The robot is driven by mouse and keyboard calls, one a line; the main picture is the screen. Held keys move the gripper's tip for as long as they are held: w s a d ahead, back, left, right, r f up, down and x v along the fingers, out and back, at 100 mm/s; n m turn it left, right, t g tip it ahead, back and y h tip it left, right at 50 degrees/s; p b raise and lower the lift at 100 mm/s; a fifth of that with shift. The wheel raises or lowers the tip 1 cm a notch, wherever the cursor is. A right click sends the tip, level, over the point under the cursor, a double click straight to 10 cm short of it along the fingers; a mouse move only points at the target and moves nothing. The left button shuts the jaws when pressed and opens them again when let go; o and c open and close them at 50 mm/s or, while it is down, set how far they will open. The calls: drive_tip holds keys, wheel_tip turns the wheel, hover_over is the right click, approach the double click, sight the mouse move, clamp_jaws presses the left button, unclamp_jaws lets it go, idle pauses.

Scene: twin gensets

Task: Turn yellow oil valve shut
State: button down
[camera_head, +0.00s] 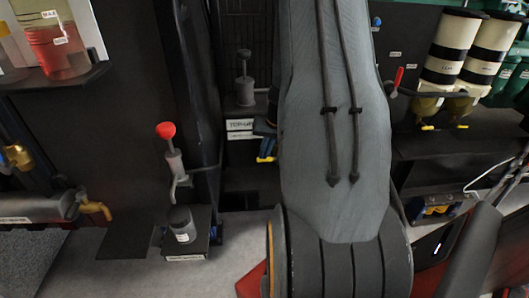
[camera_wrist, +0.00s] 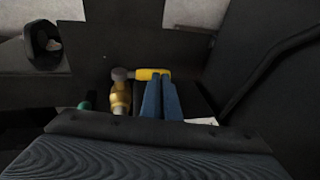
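A brass valve (camera_wrist: 120,95) with a yellow lever (camera_wrist: 150,74) shows in the wrist view. The lever lies crosswise, pointing right from the grey hub. In the head view my blue fingers (camera_head: 265,128) show at the left edge of my grey arm, just above a small yellow piece (camera_head: 266,159), seemingly the same lever. My arm hides the rest of the valve there.
A red-knobbed hand pump (camera_head: 174,160) and a brass tap (camera_head: 92,206) stand to the left in the head view. Filter bowls (camera_head: 448,45) with small yellow taps (camera_head: 430,127) are at the right. Dark panels flank the lever closely in the wrist view.

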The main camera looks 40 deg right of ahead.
drive_tip(key=shift+a, duration=0.15)
drive_tip(key=w+a+p+v, duration=0.1)
drive_tip(key=a+p+v, duration=0.1)
drive_tip(key=v, duration=1.1)
drive_tip(key=shift+w+r+p, duration=0.3)
drive_tip(key=shift+r+p, duration=0.35)
drive_tip(key=shift+p, duration=0.1)
